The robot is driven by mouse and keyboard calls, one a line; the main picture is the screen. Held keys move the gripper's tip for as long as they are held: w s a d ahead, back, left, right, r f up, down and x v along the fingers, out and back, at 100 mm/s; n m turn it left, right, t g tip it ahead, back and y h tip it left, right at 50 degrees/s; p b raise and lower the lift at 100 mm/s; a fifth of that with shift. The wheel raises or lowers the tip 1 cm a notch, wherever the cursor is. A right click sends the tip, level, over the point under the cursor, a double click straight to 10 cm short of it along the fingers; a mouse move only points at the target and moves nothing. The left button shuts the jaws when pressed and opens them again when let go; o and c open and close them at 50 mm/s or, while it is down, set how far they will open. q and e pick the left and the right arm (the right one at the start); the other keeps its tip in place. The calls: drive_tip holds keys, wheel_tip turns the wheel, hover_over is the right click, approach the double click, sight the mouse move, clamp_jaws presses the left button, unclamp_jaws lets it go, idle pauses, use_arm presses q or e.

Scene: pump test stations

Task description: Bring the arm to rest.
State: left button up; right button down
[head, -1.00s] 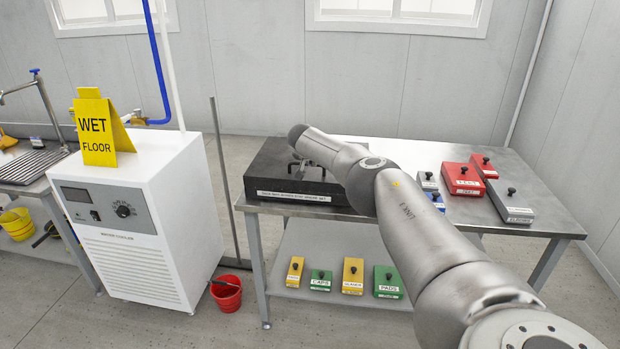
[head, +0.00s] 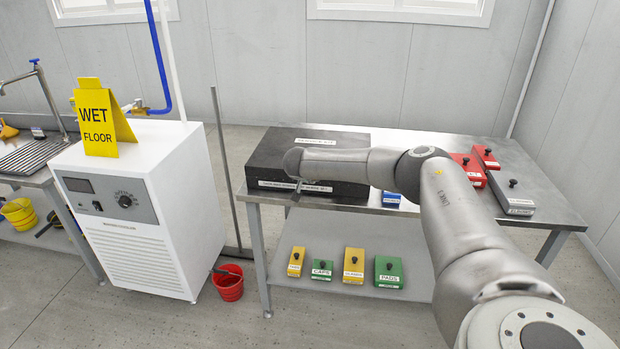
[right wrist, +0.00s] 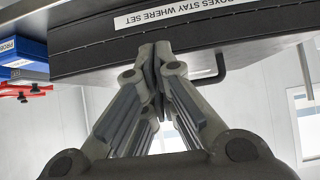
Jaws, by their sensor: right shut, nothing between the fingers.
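My right arm reaches in from the lower right of the head view, over the steel table (head: 460,150). Its wrist end is at the front left of the black slab (head: 262,160). My right gripper shows in the right wrist view (right wrist: 155,60); its fingers are together and empty. The fingertips are close to the labelled front side of the slab (right wrist: 110,50); I cannot tell whether they touch. In the head view the gripper is mostly hidden by the wrist. My left gripper is not in view.
Red boxes (head: 466,166) and a grey box (head: 512,190) stand on the table's right part. Yellow and green boxes (head: 388,270) sit on the lower shelf. A white cooler (head: 140,215) with a yellow sign (head: 100,125) and a red bucket (head: 230,285) stand left.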

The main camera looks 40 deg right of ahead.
drive_tip(key=shift+s+a+f, duration=0.15)
drive_tip(key=shift+a, duration=0.05)
